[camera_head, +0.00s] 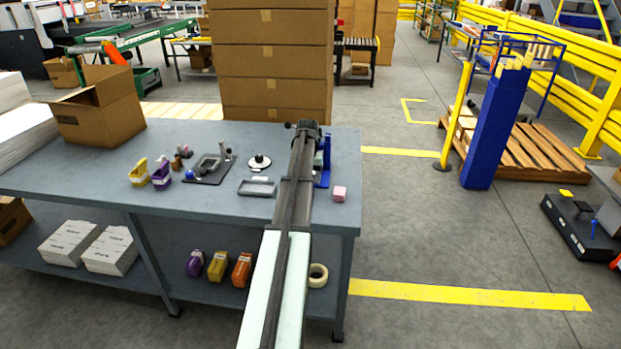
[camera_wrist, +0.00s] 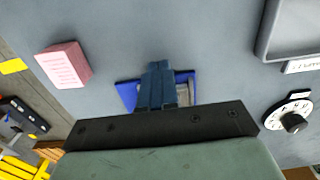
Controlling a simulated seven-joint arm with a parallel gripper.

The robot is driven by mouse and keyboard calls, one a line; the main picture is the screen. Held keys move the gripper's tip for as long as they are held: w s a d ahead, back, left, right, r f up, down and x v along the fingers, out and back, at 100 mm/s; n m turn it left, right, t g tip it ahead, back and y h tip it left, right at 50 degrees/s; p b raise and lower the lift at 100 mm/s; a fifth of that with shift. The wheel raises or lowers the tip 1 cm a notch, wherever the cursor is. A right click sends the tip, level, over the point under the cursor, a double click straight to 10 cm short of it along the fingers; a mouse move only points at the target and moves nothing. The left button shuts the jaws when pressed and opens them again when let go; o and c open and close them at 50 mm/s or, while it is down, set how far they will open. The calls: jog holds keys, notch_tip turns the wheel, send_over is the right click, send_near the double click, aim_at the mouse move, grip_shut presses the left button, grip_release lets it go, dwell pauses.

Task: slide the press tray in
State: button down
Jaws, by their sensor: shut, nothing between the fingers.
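A blue fixture (camera_head: 326,160) stands near the right end of the grey table, partly behind my arm. In the wrist view, its blue edge (camera_wrist: 126,95) shows beside my fingers, with a pale grey part on their other side. I cannot tell whether this pale part is the press tray. My gripper (camera_wrist: 158,66) is shut and empty, its blue fingers together over or in front of the fixture. Contact is unclear. In the head view, my arm hides the fingertips.
A pink block (camera_head: 340,193) sits near the table's right edge. A shallow grey tray (camera_head: 257,187), a round dial (camera_head: 260,162) and a dark clamp device (camera_head: 209,167) are left of my arm. Purple and yellow holders (camera_head: 150,175) stand farther left. The table's front middle is clear.

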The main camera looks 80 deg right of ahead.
jog(key=shift+d, duration=4.05)
jog(key=shift+a, duration=0.35)
jog(key=shift+r, duration=0.2)
jog(key=shift+r, duration=3.3)
